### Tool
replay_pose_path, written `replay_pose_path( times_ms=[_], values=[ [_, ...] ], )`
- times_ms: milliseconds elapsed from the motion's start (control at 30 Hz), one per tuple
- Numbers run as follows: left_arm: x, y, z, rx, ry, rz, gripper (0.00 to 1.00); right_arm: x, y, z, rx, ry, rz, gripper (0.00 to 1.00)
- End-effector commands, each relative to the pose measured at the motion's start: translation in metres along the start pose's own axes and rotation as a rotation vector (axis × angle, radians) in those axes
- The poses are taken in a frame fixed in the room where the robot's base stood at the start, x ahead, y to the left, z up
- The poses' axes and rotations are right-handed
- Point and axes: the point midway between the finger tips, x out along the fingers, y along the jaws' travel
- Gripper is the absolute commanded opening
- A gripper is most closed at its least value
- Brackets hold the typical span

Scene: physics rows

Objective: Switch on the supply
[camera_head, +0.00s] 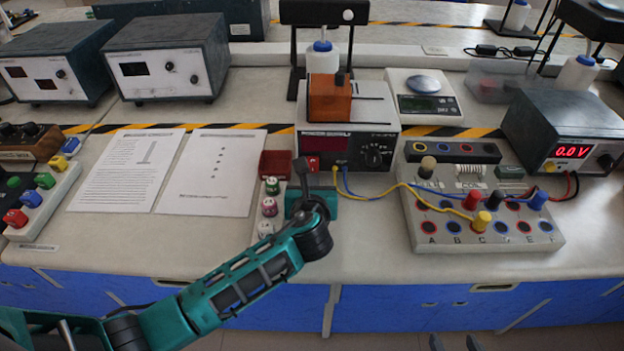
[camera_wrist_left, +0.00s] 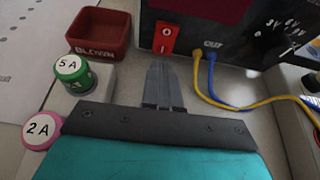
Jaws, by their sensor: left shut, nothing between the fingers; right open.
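The supply (camera_head: 350,150) is a grey-white box in the middle of the bench, with a dark red display (camera_head: 326,144) showing no digits. Its red rocker switch (camera_head: 313,163) is at the lower left of the front, marked O and I; it also shows in the left wrist view (camera_wrist_left: 166,39). My left gripper (camera_head: 301,163) is shut and empty. In the left wrist view its fingertips (camera_wrist_left: 158,63) are just below the switch; I cannot tell whether they touch.
A red tray (camera_head: 276,164) and a row of round labelled weights or caps (camera_head: 270,207) sit left of my left gripper. Blue and yellow leads (camera_head: 375,195) run from the supply to a terminal board (camera_head: 485,240). A meter (camera_head: 565,140) reads 0.0 V.

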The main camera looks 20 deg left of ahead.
Motion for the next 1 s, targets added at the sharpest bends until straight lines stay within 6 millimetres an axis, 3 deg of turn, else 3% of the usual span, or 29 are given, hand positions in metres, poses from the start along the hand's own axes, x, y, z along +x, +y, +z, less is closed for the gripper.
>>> replay_pose_path(
  times_ms=[233, 1000],
  values=[
    [0.021, 0.000, 0.006, 0.001, 0.000, 0.000, 0.00, 0.002, 0.000, 0.002, -0.001, 0.002, 0.000, 0.61],
    [0.027, 0.001, 0.009, 0.000, -0.042, 0.003, 0.00, 0.005, 0.000, 0.005, -0.001, 0.003, 0.000, 0.61]
  ],
)
